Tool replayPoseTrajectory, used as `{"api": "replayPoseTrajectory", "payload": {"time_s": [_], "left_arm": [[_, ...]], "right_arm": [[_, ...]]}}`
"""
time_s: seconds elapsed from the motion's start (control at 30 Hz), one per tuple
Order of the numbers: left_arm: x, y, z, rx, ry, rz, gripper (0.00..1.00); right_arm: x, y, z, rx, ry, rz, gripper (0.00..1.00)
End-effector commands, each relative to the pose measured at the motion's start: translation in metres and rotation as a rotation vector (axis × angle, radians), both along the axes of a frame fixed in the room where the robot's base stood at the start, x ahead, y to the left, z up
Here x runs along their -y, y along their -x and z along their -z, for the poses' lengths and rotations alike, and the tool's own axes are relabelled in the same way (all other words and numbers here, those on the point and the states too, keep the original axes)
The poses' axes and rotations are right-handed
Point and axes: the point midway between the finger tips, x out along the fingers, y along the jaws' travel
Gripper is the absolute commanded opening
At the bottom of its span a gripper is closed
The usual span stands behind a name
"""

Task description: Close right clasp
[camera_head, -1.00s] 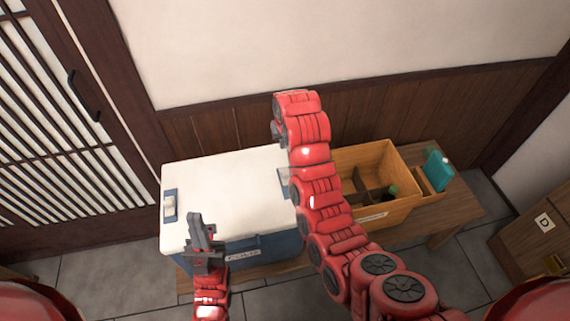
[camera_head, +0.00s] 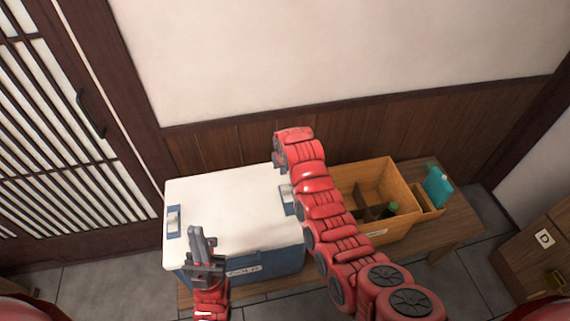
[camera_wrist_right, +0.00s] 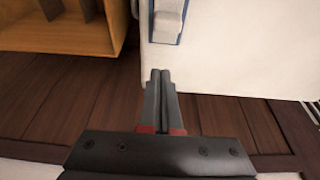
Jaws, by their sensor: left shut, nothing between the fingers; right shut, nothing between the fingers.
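A blue cooler with a white lid (camera_head: 235,195) stands on a low wooden table, its lid down. The right clasp (camera_head: 287,196) is on the lid's right edge, partly covered by my right arm in the head view. It also shows in the right wrist view as a grey-white latch (camera_wrist_right: 168,20) on a blue plate, just beyond my fingertips. Whether it is latched I cannot tell. My right gripper (camera_wrist_right: 160,78) is shut and empty, near the lid's edge; in the head view my arm hides it. My left gripper (camera_head: 196,238) is shut and empty above the lid's front edge. The left clasp (camera_head: 173,221) is on the left edge.
A wooden divided box (camera_head: 400,185) with a dark green-capped bottle (camera_head: 392,207) stands right of the cooler. A teal object (camera_head: 438,186) is in a small holder beside it. A wood-panelled wall (camera_head: 230,145) is close behind. A cabinet (camera_head: 540,250) is at the right.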

Motion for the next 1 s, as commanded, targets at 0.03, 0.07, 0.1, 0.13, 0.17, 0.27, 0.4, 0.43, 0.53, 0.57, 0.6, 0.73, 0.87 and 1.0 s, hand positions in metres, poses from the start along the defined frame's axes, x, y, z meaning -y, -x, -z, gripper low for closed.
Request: {"api": "replayPoseTrajectory", "payload": {"time_s": [0.03, 0.07, 0.1, 0.13, 0.17, 0.27, 0.4, 0.43, 0.53, 0.57, 0.6, 0.73, 0.87, 1.0], "left_arm": [[0.0, 0.0, -0.002, 0.0, 0.0, 0.0, 0.0], [0.0, 0.0, -0.002, 0.0, 0.0, 0.0, 0.0], [0.0, 0.0, -0.003, 0.0, 0.0, 0.0, 0.0], [0.0, 0.0, -0.004, 0.0, 0.0, 0.0, 0.0], [0.0, 0.0, -0.004, 0.0, 0.0, 0.0, 0.0], [0.0, 0.0, -0.006, 0.0, 0.0, 0.0, 0.0], [0.0, 0.0, -0.011, 0.0, 0.0, 0.0, 0.0], [0.0, 0.0, -0.012, 0.0, 0.0, 0.0, 0.0], [0.0, 0.0, -0.016, 0.0, 0.0, 0.0, 0.0], [0.0, 0.0, -0.017, 0.0, 0.0, 0.0, 0.0], [0.0, 0.0, -0.019, 0.0, 0.0, 0.0, 0.0], [0.0, 0.0, -0.024, 0.0, 0.0, 0.0, 0.0], [0.0, 0.0, -0.027, 0.0, 0.0, 0.0, 0.0], [0.0, 0.0, -0.027, 0.0, 0.0, 0.0, 0.0]], "right_arm": [[0.0, 0.0, 0.004, -0.005, 0.003, -0.002, 0.0], [0.0, -0.001, 0.006, -0.005, 0.003, -0.002, 0.0], [-0.001, -0.003, 0.008, -0.003, 0.002, -0.002, 0.0], [-0.001, -0.004, 0.01, -0.002, 0.002, -0.002, 0.0], [-0.001, -0.004, 0.013, -0.003, 0.002, -0.001, 0.0], [-0.001, -0.004, 0.02, -0.007, 0.003, -0.001, 0.0], [0.0, 0.002, 0.019, -0.001, -0.001, 0.0, 0.0], [0.0, 0.004, 0.018, 0.0, -0.001, 0.0, 0.0], [0.002, 0.011, 0.02, -0.003, -0.001, -0.001, 0.0], [0.002, 0.013, 0.019, -0.002, -0.001, 0.001, 0.0], [0.003, 0.015, 0.018, 0.001, -0.001, 0.001, 0.0], [0.005, 0.026, 0.02, -0.004, 0.0, 0.0, 0.0], [0.007, 0.031, 0.019, -0.002, 0.001, -0.001, 0.0], [0.008, 0.033, 0.019, -0.001, 0.0, 0.0, 0.0]]}}
